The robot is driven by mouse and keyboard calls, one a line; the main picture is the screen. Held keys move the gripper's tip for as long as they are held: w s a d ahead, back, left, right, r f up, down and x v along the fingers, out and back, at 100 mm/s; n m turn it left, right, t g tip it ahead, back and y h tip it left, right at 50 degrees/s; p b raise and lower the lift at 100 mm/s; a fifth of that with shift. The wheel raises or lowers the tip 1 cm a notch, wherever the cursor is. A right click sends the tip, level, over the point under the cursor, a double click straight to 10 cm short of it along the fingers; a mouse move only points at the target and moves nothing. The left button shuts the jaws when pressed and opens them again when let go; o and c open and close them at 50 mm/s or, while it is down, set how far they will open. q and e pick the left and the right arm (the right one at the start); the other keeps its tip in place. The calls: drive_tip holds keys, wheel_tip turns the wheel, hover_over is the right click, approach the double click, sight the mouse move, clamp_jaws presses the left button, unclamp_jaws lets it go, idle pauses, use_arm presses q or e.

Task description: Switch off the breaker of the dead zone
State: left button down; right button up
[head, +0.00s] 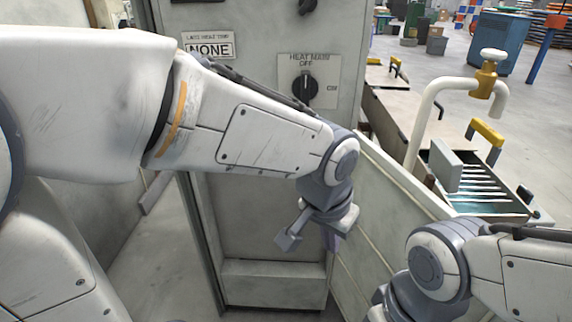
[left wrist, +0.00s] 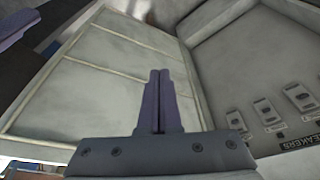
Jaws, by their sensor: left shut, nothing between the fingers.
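A row of breakers (left wrist: 268,111) shows at the right of the left wrist view, on a grey panel above a dark label ending in "EAKERS" (left wrist: 298,143). Their switch positions are too small to tell. My left gripper (left wrist: 160,73) is shut and empty, left of the breakers and apart from them. In the head view it points down (head: 331,238) in front of the grey cabinet (head: 275,165), and the breakers are hidden there. My right arm shows at the lower right of the head view, with its fingers out of frame.
A black knob (head: 305,88) marked "HEAT MAIN OFF" and a "NONE" sign (head: 209,50) are on the cabinet. A pale side panel (head: 385,220) stands right of my left gripper. A bent white pipe with a brass valve (head: 488,75) rises beyond it.

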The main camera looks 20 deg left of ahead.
use_arm(q)
drive_tip(key=w+a+r+n+t+y+b, duration=0.1)
drive_tip(key=w+a+n+t+b, duration=0.2)
drive_tip(key=w+a, duration=0.6)
drive_tip(key=w+a+n+t+y+b, duration=0.2)
drive_tip(key=w+a+b, duration=0.4)
drive_tip(key=w, duration=1)
drive_tip(key=a+n+t, duration=0.1)
drive_tip(key=a+n, duration=0.1)
drive_tip(key=a, duration=0.1)
drive_tip(key=shift+w+r+y, duration=0.2)
drive_tip(key=shift+r+y, duration=0.1)
drive_tip(key=shift+r, duration=0.05)
use_arm(e)
wheel_tip(320, 180, down, 12)
use_arm(q)
drive_tip(key=shift+a, duration=0.1)
drive_tip(key=x, duration=1)
